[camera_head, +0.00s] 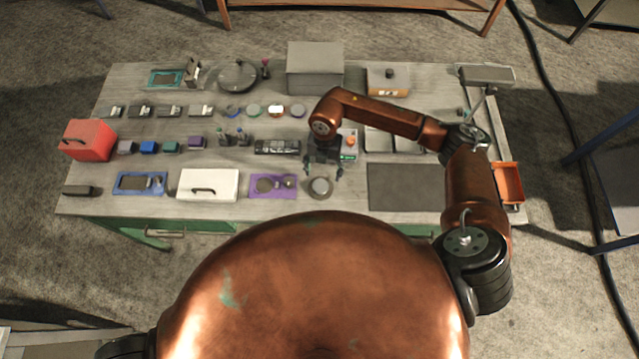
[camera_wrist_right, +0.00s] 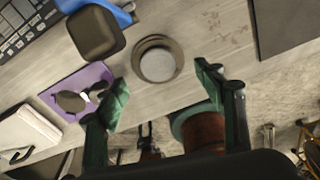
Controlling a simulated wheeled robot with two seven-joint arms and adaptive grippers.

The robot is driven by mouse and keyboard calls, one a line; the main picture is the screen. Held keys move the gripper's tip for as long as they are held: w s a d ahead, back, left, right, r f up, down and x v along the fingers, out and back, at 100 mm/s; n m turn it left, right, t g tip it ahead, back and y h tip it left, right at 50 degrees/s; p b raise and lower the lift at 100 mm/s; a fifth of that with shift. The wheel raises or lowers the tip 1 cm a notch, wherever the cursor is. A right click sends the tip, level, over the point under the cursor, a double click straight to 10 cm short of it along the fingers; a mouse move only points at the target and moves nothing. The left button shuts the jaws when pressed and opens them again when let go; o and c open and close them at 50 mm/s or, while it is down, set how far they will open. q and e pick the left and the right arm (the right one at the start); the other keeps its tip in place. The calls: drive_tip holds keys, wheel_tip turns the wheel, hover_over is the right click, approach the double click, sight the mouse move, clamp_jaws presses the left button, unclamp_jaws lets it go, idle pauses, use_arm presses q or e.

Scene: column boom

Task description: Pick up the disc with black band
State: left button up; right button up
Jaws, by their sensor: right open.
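A round grey-topped disc with a dark band around it (camera_head: 320,187) sits near the front edge of the table, between a purple mat and a dark mat. It also shows in the right wrist view (camera_wrist_right: 157,62), upper middle, with a dark ring around its pale top. My right gripper (camera_head: 324,173) is open and empty above and just behind the disc. In the wrist view its green fingertips (camera_wrist_right: 162,86) stand apart, the disc lying beyond the gap. I cannot tell the exact height. My left gripper is not in view.
Purple mat (camera_head: 286,194) with round items lies left of the disc; a dark mat (camera_head: 403,200) lies right. A white box (camera_head: 208,184) is farther left. Several banded discs (camera_head: 254,110) stand in a row behind. An orange tray (camera_head: 508,183) is at the right edge.

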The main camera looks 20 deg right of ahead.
sight(320, 186)
drive_tip(key=shift+s+a+f, duration=0.1)
drive_tip(key=shift+s+f, duration=0.15)
drive_tip(key=shift+f, duration=0.65)
drive_tip(key=f, duration=0.1)
drive_tip(key=f+p, duration=0.1)
drive_tip(key=f, duration=0.3)
drive_tip(key=shift+s+a, duration=0.25)
drive_tip(key=shift+a, duration=0.15)
drive_tip(key=shift+c, duration=0.4)
drive_tip(key=shift+r, duration=0.1)
drive_tip(key=c, duration=1.4)
drive_tip(key=shift+c, duration=1.2)
drive_tip(key=shift+r, duration=0.1)
